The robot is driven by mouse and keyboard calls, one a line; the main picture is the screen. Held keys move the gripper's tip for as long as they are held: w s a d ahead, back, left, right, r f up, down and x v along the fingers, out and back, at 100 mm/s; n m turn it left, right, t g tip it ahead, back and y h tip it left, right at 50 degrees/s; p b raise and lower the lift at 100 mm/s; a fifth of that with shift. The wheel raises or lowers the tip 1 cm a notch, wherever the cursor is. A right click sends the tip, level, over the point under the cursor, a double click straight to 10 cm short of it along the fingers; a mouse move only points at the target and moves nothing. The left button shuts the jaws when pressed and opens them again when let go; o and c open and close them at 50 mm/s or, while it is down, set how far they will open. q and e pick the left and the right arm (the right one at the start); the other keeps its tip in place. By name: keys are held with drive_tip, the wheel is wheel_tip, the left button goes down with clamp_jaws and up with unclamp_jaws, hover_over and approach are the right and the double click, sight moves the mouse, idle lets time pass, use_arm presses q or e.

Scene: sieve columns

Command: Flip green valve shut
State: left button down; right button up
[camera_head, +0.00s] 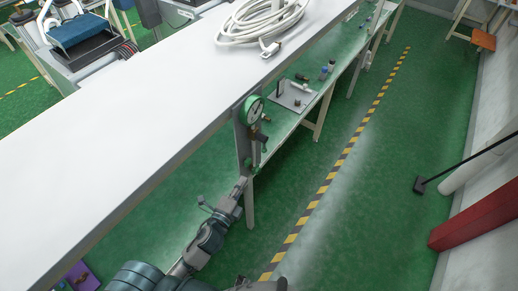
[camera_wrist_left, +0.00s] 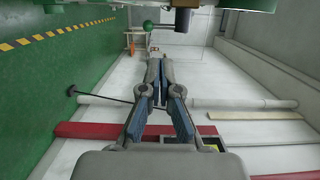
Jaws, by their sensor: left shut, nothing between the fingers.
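The green valve handle shows in the left wrist view as a green ball knob (camera_wrist_left: 147,26) on a short metal lever, just beyond my fingertips. In the head view, the valve fittings sit below a green-rimmed gauge (camera_head: 254,110) on a grey upright plate at the bench side; the handle is small and hard to make out there. My left gripper (camera_head: 242,182) reaches up from below, just under these fittings. In the left wrist view its fingers (camera_wrist_left: 155,62) are shut and empty, with a gap between them and the knob. My right gripper is not in view.
The long white table (camera_head: 120,110) fills the left and bears a coiled white cable (camera_head: 262,22). A lower shelf (camera_head: 312,95) holds a metal plate and small parts.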

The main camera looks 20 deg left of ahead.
use_arm(q)
drive_tip(key=shift+d, duration=0.3)
drive_tip(key=p, duration=0.3)
approach(264, 148)
drive_tip(key=w, duration=0.6)
drive_tip(key=shift+w+d, duration=0.15)
drive_tip(key=shift+d, duration=0.2)
drive_tip(key=shift+w+d, duration=0.2)
drive_tip(key=shift+w, duration=0.3)
